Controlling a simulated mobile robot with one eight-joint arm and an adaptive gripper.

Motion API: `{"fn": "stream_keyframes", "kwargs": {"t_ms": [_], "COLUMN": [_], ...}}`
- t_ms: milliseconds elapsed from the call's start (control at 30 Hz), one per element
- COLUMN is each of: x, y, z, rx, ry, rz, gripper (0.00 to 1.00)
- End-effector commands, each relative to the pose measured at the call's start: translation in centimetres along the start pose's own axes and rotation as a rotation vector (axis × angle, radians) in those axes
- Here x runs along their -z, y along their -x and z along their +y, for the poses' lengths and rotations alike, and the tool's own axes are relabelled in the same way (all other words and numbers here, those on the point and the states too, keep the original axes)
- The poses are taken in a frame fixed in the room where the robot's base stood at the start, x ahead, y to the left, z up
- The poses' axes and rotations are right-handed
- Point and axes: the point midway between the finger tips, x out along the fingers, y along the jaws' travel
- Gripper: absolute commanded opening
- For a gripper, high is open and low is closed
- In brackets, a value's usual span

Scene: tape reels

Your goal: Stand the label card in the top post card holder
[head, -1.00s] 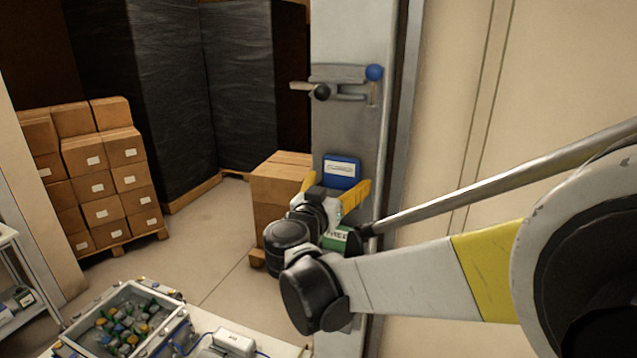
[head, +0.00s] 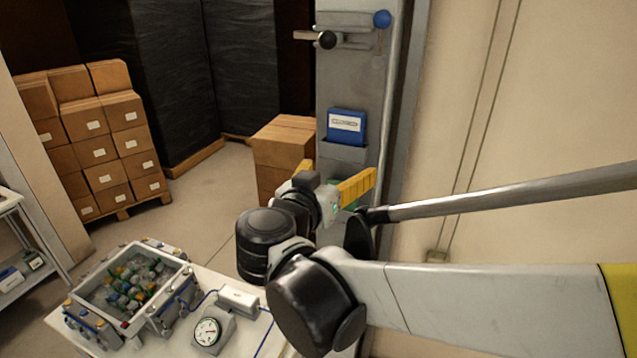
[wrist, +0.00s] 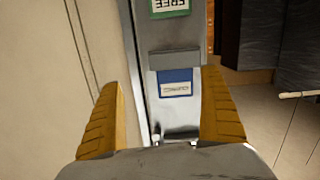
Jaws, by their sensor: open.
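A blue label card (head: 346,126) with a white printed strip stands upright in a grey card holder (head: 344,154) on the metal post (head: 350,80). In the wrist view the same blue card (wrist: 175,83) shows upside down, its edge tucked behind the grey holder (wrist: 174,61). My gripper (head: 331,178) is open and empty, its yellow fingers apart, below and in front of the card in the head view. In the wrist view its fingers (wrist: 163,82) frame the card without touching it. A green card reading FREE (wrist: 170,6) is on the same post, mostly hidden by my gripper in the head view.
A bench at lower left carries an open bin (head: 130,285) of small parts and a round gauge (head: 207,332). Stacked cartons (head: 100,145) stand behind at left.

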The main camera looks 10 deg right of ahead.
Motion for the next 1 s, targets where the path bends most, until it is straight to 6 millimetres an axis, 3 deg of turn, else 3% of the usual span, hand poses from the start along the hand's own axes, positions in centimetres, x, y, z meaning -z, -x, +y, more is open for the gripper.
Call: {"fn": "stream_keyframes", "kwargs": {"t_ms": [100, 200, 300, 400, 633, 1000], "x": [-4.4, -9.0, -12.9, -15.5, -17.4, -17.5], "y": [-0.7, 0.5, 3.0, 5.9, 9.9, 10.4], "z": [5.4, 9.3, 11.7, 12.6, 12.2, 11.9], "rx": [-0.006, 0.059, 0.180, 0.321, 0.540, 0.576], "ry": [0.115, 0.206, 0.256, 0.270, 0.250, 0.247], "rz": [-0.227, -0.447, -0.619, -0.721, -0.769, -0.766], "gripper": [0.92, 0.92, 0.92, 0.92, 0.92, 0.92]}}
